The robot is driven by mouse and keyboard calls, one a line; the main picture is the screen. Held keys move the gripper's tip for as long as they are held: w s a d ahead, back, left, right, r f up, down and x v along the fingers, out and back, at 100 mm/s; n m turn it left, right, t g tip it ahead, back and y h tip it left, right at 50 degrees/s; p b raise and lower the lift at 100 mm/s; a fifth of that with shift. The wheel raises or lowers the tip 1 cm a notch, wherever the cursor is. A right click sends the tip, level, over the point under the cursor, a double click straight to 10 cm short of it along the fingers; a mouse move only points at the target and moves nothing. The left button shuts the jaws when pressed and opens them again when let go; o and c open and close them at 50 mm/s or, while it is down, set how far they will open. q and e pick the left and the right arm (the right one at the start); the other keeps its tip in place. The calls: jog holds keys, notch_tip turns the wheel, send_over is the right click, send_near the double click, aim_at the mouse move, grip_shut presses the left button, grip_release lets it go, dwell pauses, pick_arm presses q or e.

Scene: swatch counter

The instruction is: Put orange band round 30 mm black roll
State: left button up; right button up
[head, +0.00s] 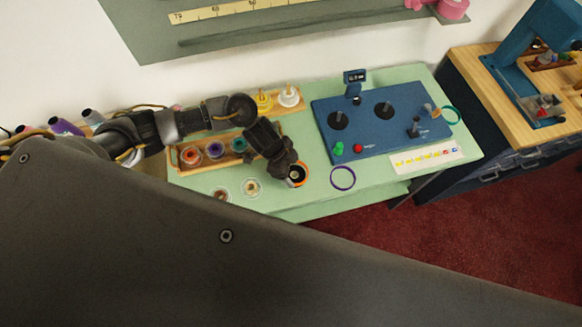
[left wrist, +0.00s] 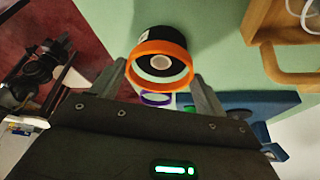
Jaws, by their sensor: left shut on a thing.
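The orange band (left wrist: 158,52) is between the fingertips of my left gripper (left wrist: 160,76) in the left wrist view, which is shut on it. The band lies at the near end of the black roll (left wrist: 177,33), and the roll's pale core shows through it. Whether the band is fully around the roll or just over its end, I cannot tell. In the head view, my left gripper (head: 285,165) comes down over the roll (head: 292,176), partly hiding it, and a bit of the orange band (head: 302,168) shows.
A purple band (head: 343,178) lies right of the roll, near the blue board (head: 325,118) with black posts. A wooden tray (head: 184,166) with several rolls is to the left.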

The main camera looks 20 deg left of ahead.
pick_arm(q)
jog(key=shift+p, duration=0.35)
jog(key=shift+f+b, duration=0.5)
jog(key=shift+f, duration=0.3)
dwell(1.4)
jog(key=o, duration=1)
jog(key=shift+r, duration=0.1)
notch_tip(320, 180, up, 4)
jog(key=p, duration=0.4)
jog(key=shift+r+p, duration=0.25)
jog(key=shift+p, duration=0.05)
jog(key=shift+a+r, duration=0.1)
jog(key=shift+r, duration=1.05)
